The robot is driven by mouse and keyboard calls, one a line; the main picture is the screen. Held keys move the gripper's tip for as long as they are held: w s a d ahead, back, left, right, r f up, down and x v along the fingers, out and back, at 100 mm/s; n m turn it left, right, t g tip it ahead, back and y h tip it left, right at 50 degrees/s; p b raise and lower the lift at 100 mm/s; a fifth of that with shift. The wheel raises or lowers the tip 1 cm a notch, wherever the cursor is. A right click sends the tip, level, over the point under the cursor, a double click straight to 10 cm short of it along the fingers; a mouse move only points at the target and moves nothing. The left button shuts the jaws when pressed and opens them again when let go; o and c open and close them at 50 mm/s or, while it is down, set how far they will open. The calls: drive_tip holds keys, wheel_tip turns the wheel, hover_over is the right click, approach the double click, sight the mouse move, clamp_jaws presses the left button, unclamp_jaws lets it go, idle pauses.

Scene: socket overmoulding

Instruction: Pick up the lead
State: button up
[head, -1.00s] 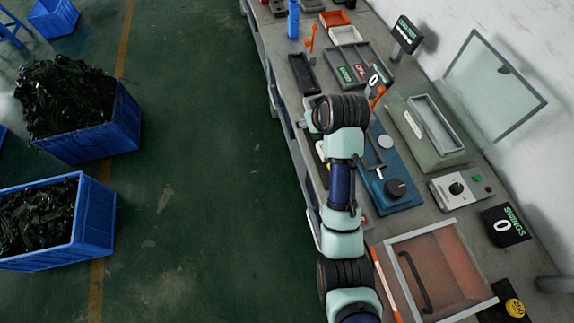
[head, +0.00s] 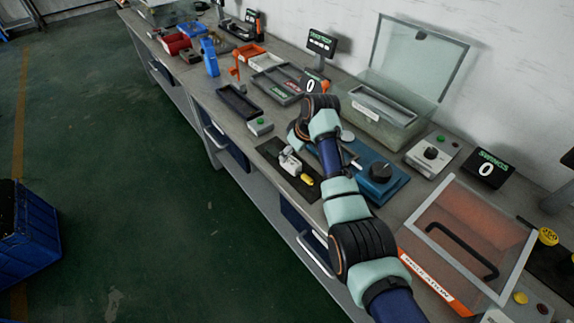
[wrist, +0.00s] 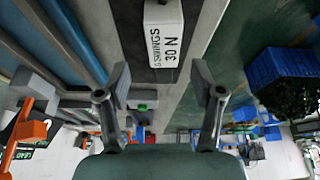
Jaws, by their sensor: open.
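I cannot make out a single lead in these views. Dark, cable-like pieces (wrist: 285,88) lie heaped in a blue crate (wrist: 265,68) at the right of the wrist view, and single pieces cannot be told apart. My gripper (wrist: 162,80) is open in the wrist view, its two fingers wide apart with nothing between them. A white block (wrist: 163,40) marked "SWINGS 30 N" is ahead of the fingers, apart from them. In the head view my arm hides the gripper.
In the head view a blue fixture with a black knob (head: 381,172) and a clear-lidded green box (head: 385,124) stand on the bench beside my arm. An orange-floored clear guard (head: 470,240) is at the right. The floor (head: 150,220) left of the bench is open.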

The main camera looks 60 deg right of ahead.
drive_tip(key=x, duration=0.1)
drive_tip(key=b+x, duration=0.1)
drive_tip(key=x, duration=0.1)
drive_tip(key=b+x, duration=0.1)
drive_tip(key=shift+w+a+f, duration=0.15)
drive_tip(key=shift+a+f, duration=0.05)
drive_tip(key=shift+f, duration=0.1)
drive_tip(key=shift+c, duration=0.4)
clamp_jaws()
wheel_tip(320, 180, up, 20)
drive_tip(key=p, duration=0.7)
